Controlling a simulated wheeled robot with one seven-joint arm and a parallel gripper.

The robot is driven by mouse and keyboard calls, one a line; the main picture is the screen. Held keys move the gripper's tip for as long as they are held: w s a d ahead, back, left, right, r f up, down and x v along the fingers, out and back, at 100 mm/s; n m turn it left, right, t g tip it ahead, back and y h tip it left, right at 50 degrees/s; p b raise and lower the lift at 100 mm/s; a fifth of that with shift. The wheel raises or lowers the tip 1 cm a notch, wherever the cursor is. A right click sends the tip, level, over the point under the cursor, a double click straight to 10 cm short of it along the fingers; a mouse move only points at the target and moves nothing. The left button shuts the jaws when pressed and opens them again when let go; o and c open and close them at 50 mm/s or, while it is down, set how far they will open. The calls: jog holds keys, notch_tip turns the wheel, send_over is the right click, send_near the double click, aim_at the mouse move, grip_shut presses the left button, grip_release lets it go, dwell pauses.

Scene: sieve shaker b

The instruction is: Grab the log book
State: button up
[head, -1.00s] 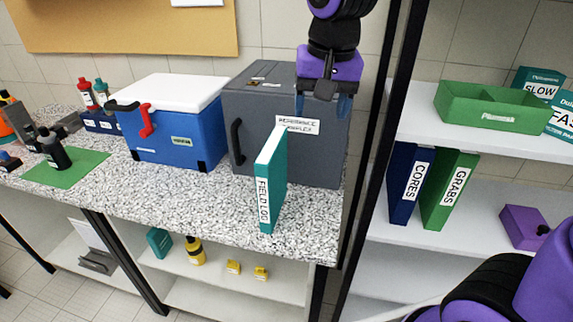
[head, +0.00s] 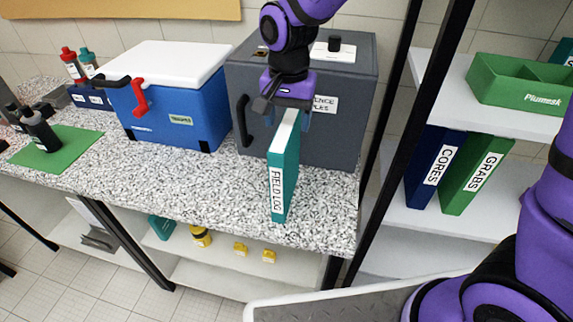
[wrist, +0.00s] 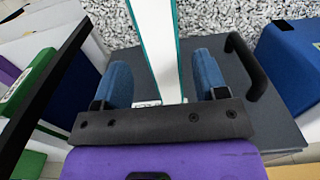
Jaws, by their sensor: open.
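The log book is a teal binder labelled FIELD LOG (head: 283,172), standing upright on the speckled counter near its front right edge. My gripper (head: 289,118) is over the book's top end, pointing down, with its fingers apart. In the wrist view the two blue fingertips of my gripper (wrist: 166,80) lie on either side of the book's white top edge (wrist: 158,35), with a visible gap on each side. The lower part of the book is hidden from the wrist camera.
A grey reference samples box (head: 340,130) stands right behind the book. A blue cooler (head: 175,115) with a white lid is to the left. A black shelf post (head: 395,130) rises at right, beside shelved binders (head: 440,160).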

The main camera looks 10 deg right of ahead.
aim_at(286, 166)
jog(key=shift+a+f, duration=0.15)
jog(key=shift+f, duration=1.2)
jog(key=shift+a+f, duration=0.1)
jog(key=shift+f, duration=1.25)
grip_shut()
